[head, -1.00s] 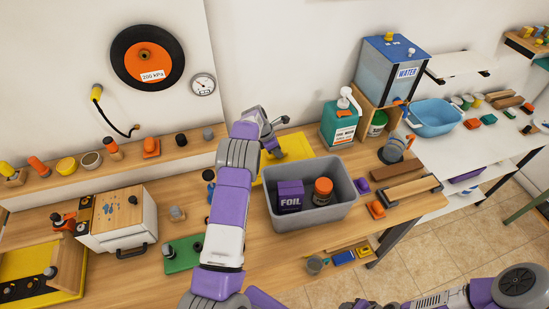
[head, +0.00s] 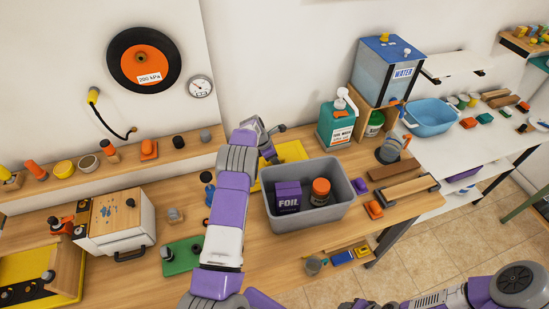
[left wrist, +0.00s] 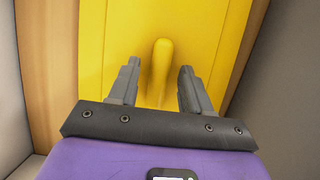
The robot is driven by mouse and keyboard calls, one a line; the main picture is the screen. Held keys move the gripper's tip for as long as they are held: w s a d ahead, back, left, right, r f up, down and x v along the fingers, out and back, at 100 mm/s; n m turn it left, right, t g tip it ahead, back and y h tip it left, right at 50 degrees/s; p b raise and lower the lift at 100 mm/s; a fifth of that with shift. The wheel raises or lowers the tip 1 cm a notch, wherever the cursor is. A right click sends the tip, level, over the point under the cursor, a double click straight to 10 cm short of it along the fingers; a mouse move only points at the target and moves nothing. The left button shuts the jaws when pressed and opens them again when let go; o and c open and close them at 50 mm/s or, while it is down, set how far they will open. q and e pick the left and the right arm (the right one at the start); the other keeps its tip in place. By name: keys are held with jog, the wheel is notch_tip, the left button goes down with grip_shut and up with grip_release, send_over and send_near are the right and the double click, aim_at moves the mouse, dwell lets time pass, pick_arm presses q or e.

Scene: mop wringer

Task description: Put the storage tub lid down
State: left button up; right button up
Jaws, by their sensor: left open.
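The yellow storage tub lid (head: 293,151) lies on the wooden table behind the grey tub (head: 330,218), which partly hides it. In the left wrist view the lid (left wrist: 205,25) fills the middle, with its raised yellow handle (left wrist: 162,72) between my fingers. My left gripper (head: 275,141) is over the lid. In the left wrist view the gripper (left wrist: 160,85) is open, with a gap on each side of the handle. The tub is open on top and holds a purple FOIL box (head: 288,196) and an orange-capped jar (head: 320,192). My right gripper is out of view.
A green soap pump bottle (head: 337,122) and a blue water tank (head: 388,72) stand right of the lid. A white box with a wooden top (head: 120,225) and a green plate (head: 182,256) are at left. A wooden ledge with small items runs behind.

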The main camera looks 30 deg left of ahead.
pick_arm(q)
jog(key=v, duration=1.2)
